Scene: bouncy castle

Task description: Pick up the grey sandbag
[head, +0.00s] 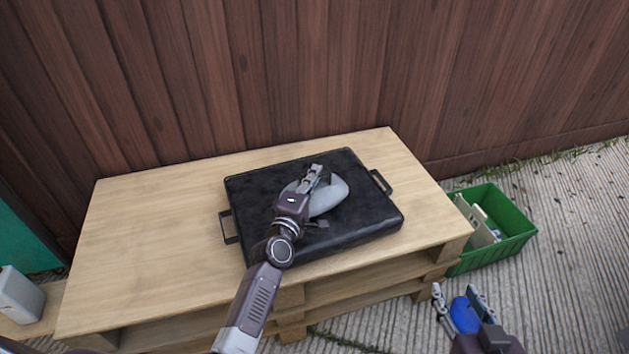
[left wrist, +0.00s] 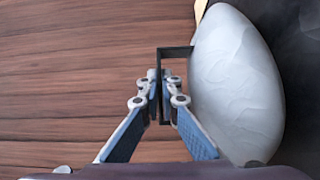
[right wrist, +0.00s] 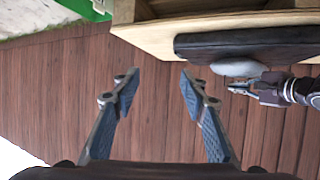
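The grey sandbag (head: 328,196) lies on a black padded case (head: 372,220) with side handles, on the pallet table. My left gripper (head: 313,175) is above the case and covers part of the bag. In the left wrist view the bag (left wrist: 235,85) is at the right, beside my left fingers (left wrist: 163,88) and not between them. Those fingertips are nearly together, with nothing seen held. My right gripper (head: 462,297) is low at the front right, off the table. In the right wrist view its fingers (right wrist: 160,88) are apart and empty.
The wooden pallet table (head: 140,240) has clear top left of the case. A green crate (head: 510,222) with items stands on the ground to its right. A blue rounded thing (head: 464,315) shows near my right gripper in the head view. A wooden fence (head: 300,70) runs behind.

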